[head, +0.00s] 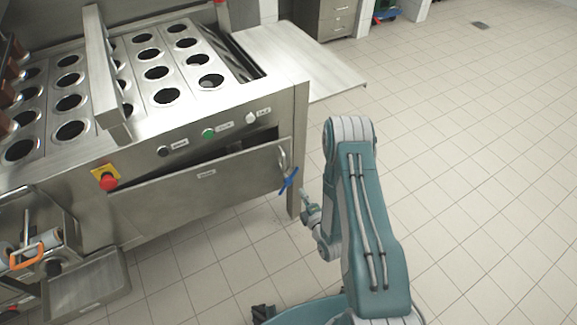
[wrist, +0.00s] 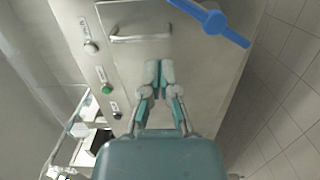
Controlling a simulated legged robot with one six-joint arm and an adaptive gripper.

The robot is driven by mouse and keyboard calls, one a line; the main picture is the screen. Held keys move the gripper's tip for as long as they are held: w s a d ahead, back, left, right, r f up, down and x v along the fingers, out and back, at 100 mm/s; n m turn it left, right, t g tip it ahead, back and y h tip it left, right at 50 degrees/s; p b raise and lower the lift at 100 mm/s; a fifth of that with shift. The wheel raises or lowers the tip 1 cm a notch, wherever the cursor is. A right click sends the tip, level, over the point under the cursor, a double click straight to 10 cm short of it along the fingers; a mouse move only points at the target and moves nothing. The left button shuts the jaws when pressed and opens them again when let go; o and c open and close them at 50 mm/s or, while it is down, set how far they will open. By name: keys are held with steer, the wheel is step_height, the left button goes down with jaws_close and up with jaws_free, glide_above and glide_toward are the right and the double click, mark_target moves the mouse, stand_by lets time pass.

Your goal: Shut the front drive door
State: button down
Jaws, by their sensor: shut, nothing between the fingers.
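The front drive door (head: 215,186) is a steel panel on the machine's front. Its top edge leans out, with a dark gap behind it, so it stands partly open. Its bar handle (head: 283,158) is at the right end and also shows in the wrist view (wrist: 140,38). My gripper (head: 304,195) is just right of the door's right end, near a blue lever (head: 289,180). In the wrist view my gripper (wrist: 160,72) has its fingers together and empty, in front of the door panel (wrist: 190,60). I cannot tell whether the fingertips touch it.
Above the door are a green button (head: 208,134), black and white knobs, and a red emergency button (head: 108,181) at left. The blue lever (wrist: 212,20) lies close to my fingers in the wrist view. The tiled floor (head: 470,150) to the right is clear.

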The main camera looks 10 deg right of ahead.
mark_target(287, 165)
steer(key=x, duration=1.3)
steer(key=shift+w, duration=0.1)
